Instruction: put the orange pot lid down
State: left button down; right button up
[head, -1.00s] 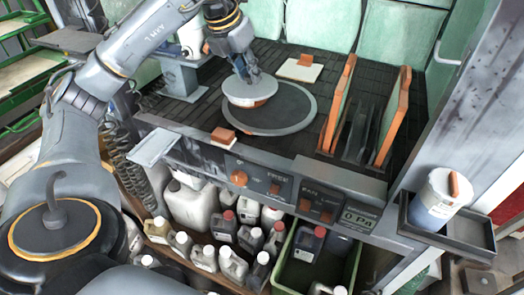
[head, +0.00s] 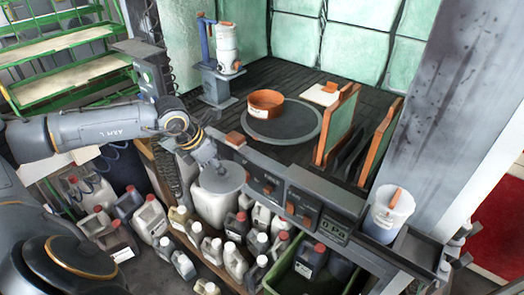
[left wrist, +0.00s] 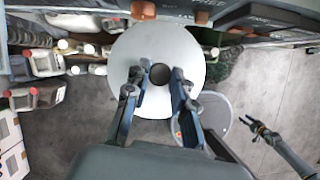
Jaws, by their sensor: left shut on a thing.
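The pot lid (head: 222,180), a pale grey disc, hangs in my left gripper (head: 208,160) in front of the workbench, above the bottles. In the left wrist view my left gripper (left wrist: 157,92) is shut on the dark knob of the lid (left wrist: 140,48). The orange pot (head: 266,103) stands uncovered on the round dark plate (head: 290,128) on the bench, behind the lid. A second gripper, seemingly my right (left wrist: 252,125), shows small at the right of the left wrist view, with its fingers apart and empty.
Several bottles and canisters (head: 152,220) crowd the low shelf and floor below. A control panel (head: 300,200) runs along the bench front. Orange-edged upright panels (head: 340,125) stand right of the plate.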

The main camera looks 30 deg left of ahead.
aim_at(237, 167)
pick_arm(q)
jog(key=w, duration=0.1)
jog(key=w+p, duration=0.1)
jog(key=w+d, duration=0.1)
jog(key=shift+w+r+p, duration=0.3)
jog(key=shift+w, duration=0.1)
jog(key=w+d+p, duration=0.1)
jog(key=w, duration=0.2)
jog(key=w+d+p, duration=0.1)
jog(key=w+p, duration=0.1)
jog(key=w, duration=0.2)
jog(key=w+d+p, duration=0.1)
jog(key=w, duration=0.3)
jog(key=shift+w+d+f+p, duration=0.1)
jog(key=shift+w+d+p, duration=0.05)
jog(key=shift+d+p, duration=0.15)
jog(key=shift+a+f+p, duration=0.1)
jog(key=shift+f+p, duration=0.25)
jog(key=shift+f, duration=0.55)
jog(key=shift+s+a, duration=0.1)
jog(key=shift+s, duration=0.1)
jog(key=shift+f+b, duration=0.25)
jog(key=shift+b, duration=0.05)
jog(key=c, duration=1.1)
grip_release()
jog(key=shift+w, duration=0.1)
jog(key=shift+r, duration=0.1)
pick_arm(e)
notch_tip(237, 167, up, 7)
jog(key=shift+a, duration=0.15)
